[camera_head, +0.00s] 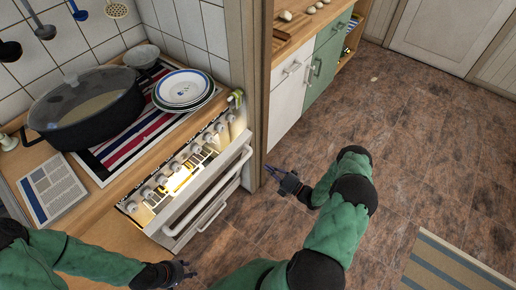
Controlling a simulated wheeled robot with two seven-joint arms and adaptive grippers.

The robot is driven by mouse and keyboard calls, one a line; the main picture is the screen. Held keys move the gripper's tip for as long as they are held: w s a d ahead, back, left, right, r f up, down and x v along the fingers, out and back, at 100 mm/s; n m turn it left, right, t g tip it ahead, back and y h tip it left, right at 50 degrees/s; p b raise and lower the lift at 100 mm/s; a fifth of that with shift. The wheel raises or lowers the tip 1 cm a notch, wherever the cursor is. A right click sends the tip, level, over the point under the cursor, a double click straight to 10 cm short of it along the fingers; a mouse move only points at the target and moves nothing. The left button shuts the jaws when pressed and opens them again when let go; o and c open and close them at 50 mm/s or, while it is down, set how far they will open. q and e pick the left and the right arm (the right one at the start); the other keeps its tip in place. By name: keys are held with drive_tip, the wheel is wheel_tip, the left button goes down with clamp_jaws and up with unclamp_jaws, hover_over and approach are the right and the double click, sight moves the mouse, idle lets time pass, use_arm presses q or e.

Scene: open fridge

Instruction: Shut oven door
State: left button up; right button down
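The white oven (192,196) stands below the counter, with a row of knobs along its top front. Its door (205,200) has a long white handle (212,188) and looks tilted a little outward. Warm light shows behind the door's top edge; how wide the gap is cannot be told exactly. My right gripper (276,180) is to the right of the oven door, apart from it, with its fingers spread and empty. My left gripper (181,271) is low in front of the oven's near end; its fingers are small and dark, and their opening is unclear.
A dark pot (95,120), stacked plates (184,88) and a booklet (52,188) lie on the counter. A wooden post (250,80) stands at the oven's far right. White and green cabinets (290,90) are beyond. The tiled floor (420,140) at right is clear, with a striped rug (445,268).

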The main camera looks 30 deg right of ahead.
drive_tip(key=d, duration=0.1)
drive_tip(key=b, duration=0.3)
approach(236, 139)
drive_tip(key=w, duration=0.1)
drive_tip(key=w+a, duration=0.1)
drive_tip(key=shift+w+a+r+t+h, duration=0.3)
drive_tip(key=shift+w+a+r, duration=0.05)
drive_tip(key=shift+r, duration=0.05)
drive_tip(key=shift+w, duration=0.15)
drive_tip(key=x, duration=0.6)
drive_tip(key=shift+w+a+r+b, duration=0.1)
drive_tip(key=shift+w+r+b, duration=0.1)
drive_tip(key=shift+w+b, duration=0.15)
drive_tip(key=shift+s, duration=0.1)
